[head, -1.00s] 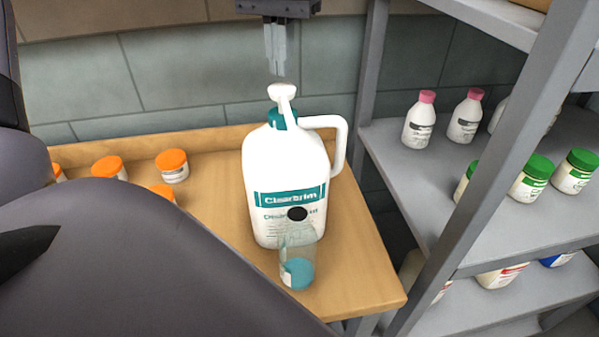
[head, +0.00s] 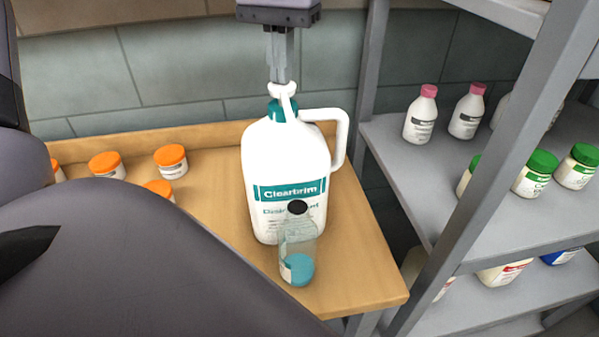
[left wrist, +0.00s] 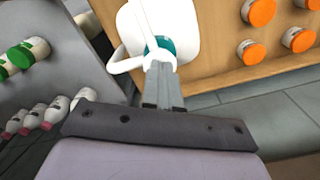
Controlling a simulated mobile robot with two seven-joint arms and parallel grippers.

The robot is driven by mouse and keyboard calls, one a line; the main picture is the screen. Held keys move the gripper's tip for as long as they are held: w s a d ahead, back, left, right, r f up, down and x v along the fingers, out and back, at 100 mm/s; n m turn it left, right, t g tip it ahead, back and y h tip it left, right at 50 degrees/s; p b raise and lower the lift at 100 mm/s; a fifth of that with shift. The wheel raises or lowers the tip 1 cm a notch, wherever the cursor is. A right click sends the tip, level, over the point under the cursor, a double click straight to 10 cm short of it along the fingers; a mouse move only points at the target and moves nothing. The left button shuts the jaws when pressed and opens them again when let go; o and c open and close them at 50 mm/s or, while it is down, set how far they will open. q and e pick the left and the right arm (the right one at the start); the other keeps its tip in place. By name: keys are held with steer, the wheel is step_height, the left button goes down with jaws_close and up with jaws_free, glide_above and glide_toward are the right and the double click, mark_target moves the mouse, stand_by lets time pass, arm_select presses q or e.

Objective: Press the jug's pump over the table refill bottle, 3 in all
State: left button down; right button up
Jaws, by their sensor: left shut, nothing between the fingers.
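A white jug (head: 286,175) with a teal label, teal collar and side handle stands upright on the wooden table. Its white pump head (head: 282,90) is on top; the jug also shows in the left wrist view (left wrist: 190,38). A clear refill bottle (head: 298,248) with a black top and blue liquid low inside stands in front of the jug, hiding part of its label. My left gripper (head: 279,80) is shut and empty, pointing down, its fingertips at the pump head, seemingly touching it. In the left wrist view the fingers (left wrist: 161,70) cover part of the jug top. My right gripper is not in view.
Several orange-lidded jars (head: 171,161) stand on the wooden table (head: 365,280) left of the jug. A grey shelf unit (head: 400,165) on the right holds pink-capped bottles (head: 467,112) and green-lidded jars (head: 536,173). My dark arm covers the lower left.

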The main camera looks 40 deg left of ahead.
arm_select(q)
steer(key=shift+f, duration=0.5)
steer(key=shift+r+p, duration=0.85)
steer(key=shift+r, duration=0.85)
steer(key=shift+f, duration=0.15)
